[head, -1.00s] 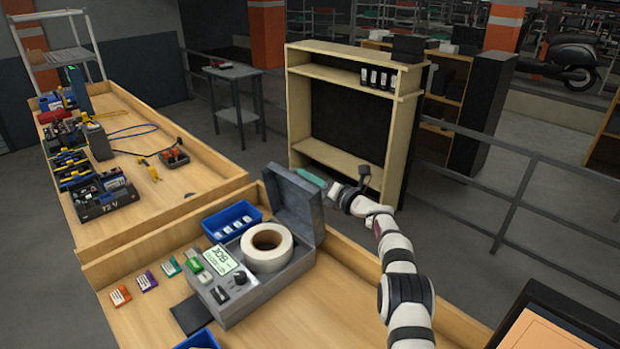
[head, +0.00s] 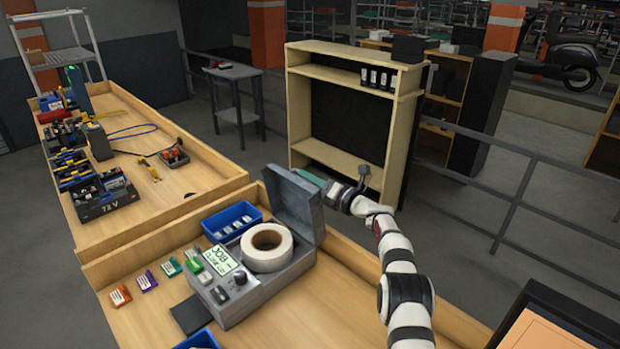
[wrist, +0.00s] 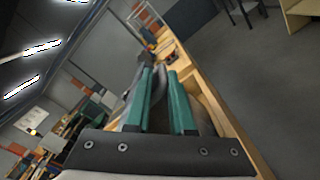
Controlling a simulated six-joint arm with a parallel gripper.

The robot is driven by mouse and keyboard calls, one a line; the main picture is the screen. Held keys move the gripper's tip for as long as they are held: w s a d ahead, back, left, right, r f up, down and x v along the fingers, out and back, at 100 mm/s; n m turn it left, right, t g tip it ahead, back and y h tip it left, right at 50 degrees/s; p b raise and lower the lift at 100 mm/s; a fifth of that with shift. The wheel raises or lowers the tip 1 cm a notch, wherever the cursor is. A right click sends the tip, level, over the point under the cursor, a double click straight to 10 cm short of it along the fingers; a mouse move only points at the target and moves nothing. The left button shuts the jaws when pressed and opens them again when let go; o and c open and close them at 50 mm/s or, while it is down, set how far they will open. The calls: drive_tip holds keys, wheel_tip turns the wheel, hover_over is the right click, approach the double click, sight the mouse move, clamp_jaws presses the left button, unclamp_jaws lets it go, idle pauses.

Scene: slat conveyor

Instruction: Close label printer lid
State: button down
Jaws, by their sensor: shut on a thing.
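The grey label printer (head: 262,292) stands on the near wooden bench with its lid (head: 290,205) raised, tilted back and open. A white label roll (head: 267,240) sits in the uncovered top, beside a small display and a knob. My gripper (head: 305,175) has green fingers and is at the lid's upper edge. In the wrist view the fingers (wrist: 160,76) stand on both sides of a thin grey part, the lid's edge (wrist: 158,88), and are shut on it. The exact contact is small and partly hidden by the fingers.
A blue bin (head: 232,222) stands behind the printer. Several coloured label packs (head: 147,281) and a dark pad (head: 190,315) lie to its left. Another blue bin (head: 200,340) is at the front. The bench right of the printer (head: 345,290) is clear.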

drive_tip(key=shift+s+f, duration=0.1)
drive_tip(key=shift+f, duration=0.25)
drive_tip(key=shift+s+a+r+n, duration=0.1)
drive_tip(key=shift+s+a+n, duration=0.2)
drive_tip(key=shift+s+a, duration=0.05)
drive_tip(key=s+a+f+n, duration=0.2)
drive_tip(key=s+a+n, duration=0.2)
drive_tip(key=s+a+f+n, duration=0.3)
drive_tip(key=s+a+n, duration=0.1)
drive_tip(key=n, duration=0.1)
drive_tip(key=s+a+f+n, duration=0.3)
drive_tip(key=s+a+n, duration=0.1)
drive_tip(key=s+a, duration=0.1)
drive_tip(key=shift+s+a+f+n, duration=0.15)
drive_tip(key=shift+s+f+n, duration=0.05)
drive_tip(key=shift+f+n, duration=0.45)
drive_tip(key=shift+s+a+f, duration=0.2)
drive_tip(key=shift+a+f, duration=0.05)
drive_tip(key=shift+f, duration=0.45)
